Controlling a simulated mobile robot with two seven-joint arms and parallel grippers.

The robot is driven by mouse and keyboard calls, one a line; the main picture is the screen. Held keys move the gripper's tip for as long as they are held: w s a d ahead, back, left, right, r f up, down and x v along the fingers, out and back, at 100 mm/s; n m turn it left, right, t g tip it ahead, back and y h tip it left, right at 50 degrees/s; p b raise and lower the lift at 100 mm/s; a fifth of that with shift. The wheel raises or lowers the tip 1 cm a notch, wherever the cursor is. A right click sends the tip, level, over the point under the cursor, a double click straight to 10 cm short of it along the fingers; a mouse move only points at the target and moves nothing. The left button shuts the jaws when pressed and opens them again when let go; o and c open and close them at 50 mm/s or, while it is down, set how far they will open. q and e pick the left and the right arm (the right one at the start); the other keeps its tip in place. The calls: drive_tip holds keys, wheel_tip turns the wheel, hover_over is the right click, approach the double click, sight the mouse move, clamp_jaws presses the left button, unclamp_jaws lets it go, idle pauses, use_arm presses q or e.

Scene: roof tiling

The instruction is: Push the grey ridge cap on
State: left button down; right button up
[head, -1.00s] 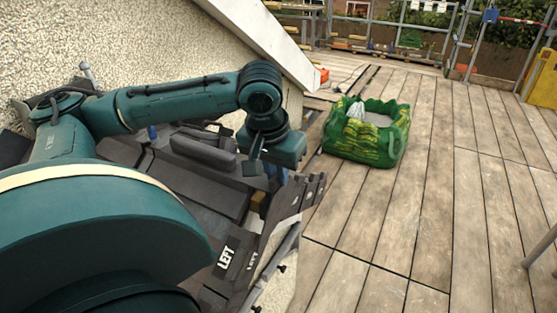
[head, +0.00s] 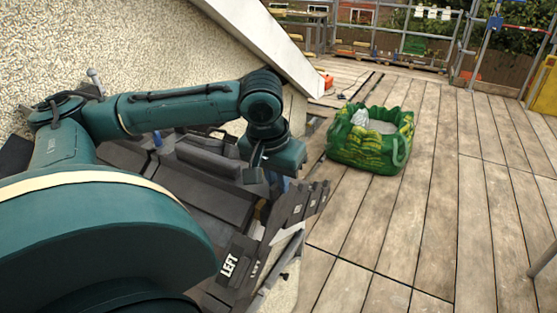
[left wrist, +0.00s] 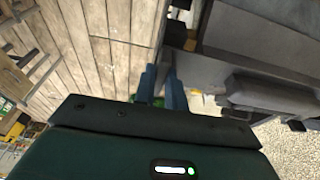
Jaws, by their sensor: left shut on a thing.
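My left gripper (head: 278,184) hangs palm down at the near end of the dark grey ridge, beside the roof's verge. In the left wrist view its two blue fingers (left wrist: 162,88) are close together over the roof's end. They are shut on a dark piece, which I take to be the grey ridge cap; it is mostly hidden by the hand and fingers. The roof's ridge tile (head: 207,160) is a raised dark grey piece left of the gripper, and it also shows in the left wrist view (left wrist: 270,92). My right gripper is not in view.
Dark grey verge pieces marked LEFT (head: 230,266) step along the roof edge. A green bag (head: 370,150) stands on the wooden deck (head: 440,200) to the right. A rough cream wall (head: 150,50) rises behind the arm. The deck's right side is largely clear.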

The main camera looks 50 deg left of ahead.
use_arm(q)
drive_tip(key=c, duration=1.4)
unclamp_jaws()
drive_tip(key=shift+o, duration=0.2)
drive_tip(key=shift+w+v, duration=0.2)
drive_tip(key=shift+v, duration=0.7)
drive_tip(key=shift+w+v, duration=0.25)
drive_tip(key=shift+v, duration=0.8)
drive_tip(key=shift+w+v, duration=0.2)
drive_tip(key=shift+v, duration=0.8)
drive_tip(key=shift+a+r, duration=0.1)
drive_tip(key=shift+a, duration=0.1)
